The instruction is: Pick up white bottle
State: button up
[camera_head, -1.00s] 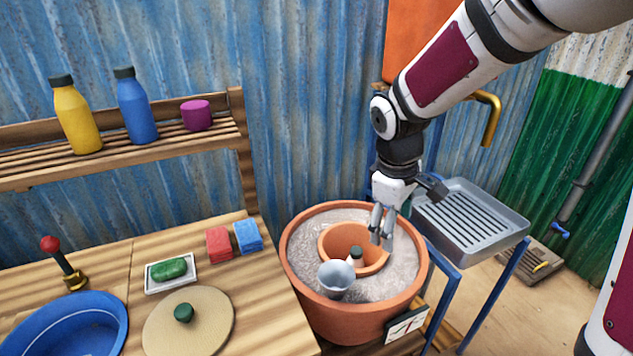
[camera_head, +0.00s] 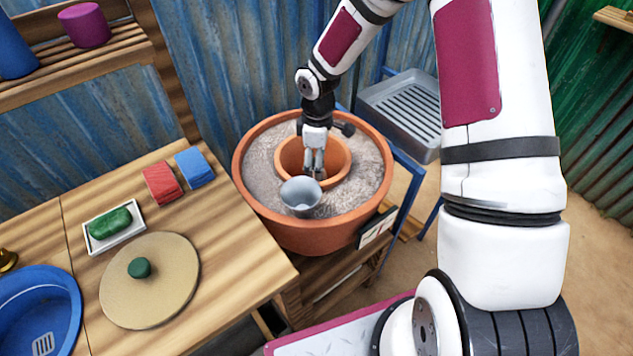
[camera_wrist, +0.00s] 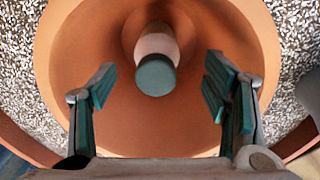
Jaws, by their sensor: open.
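The white bottle (camera_wrist: 157,45) with a dark green cap stands inside the inner terracotta pot (camera_wrist: 95,45) in the wrist view. My gripper (camera_wrist: 165,92) is open, with its two fingers apart on either side, and the bottle shows beyond the fingertips, between them in the picture. I see no contact. In the head view my gripper (camera_head: 315,170) points down into the inner pot (camera_head: 340,155), and the bottle is hidden there behind the fingers and the grey cup.
The inner pot sits in gravel-like fill within a larger terracotta pot (camera_head: 290,236). A wooden counter (camera_head: 225,270) with sponges is at left; a metal rack tray (camera_head: 400,110) is behind right.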

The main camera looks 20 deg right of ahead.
jog(key=shift+w+f, duration=0.15)
jog(key=shift+f, duration=1.6)
jog(key=shift+w+f, duration=0.1)
jog(key=shift+f, duration=1.6)
jog(key=shift+c, duration=0.3)
jog(key=c, duration=1.4)
jog(key=shift+r, duration=0.1)
jog(key=shift+c, duration=0.2)
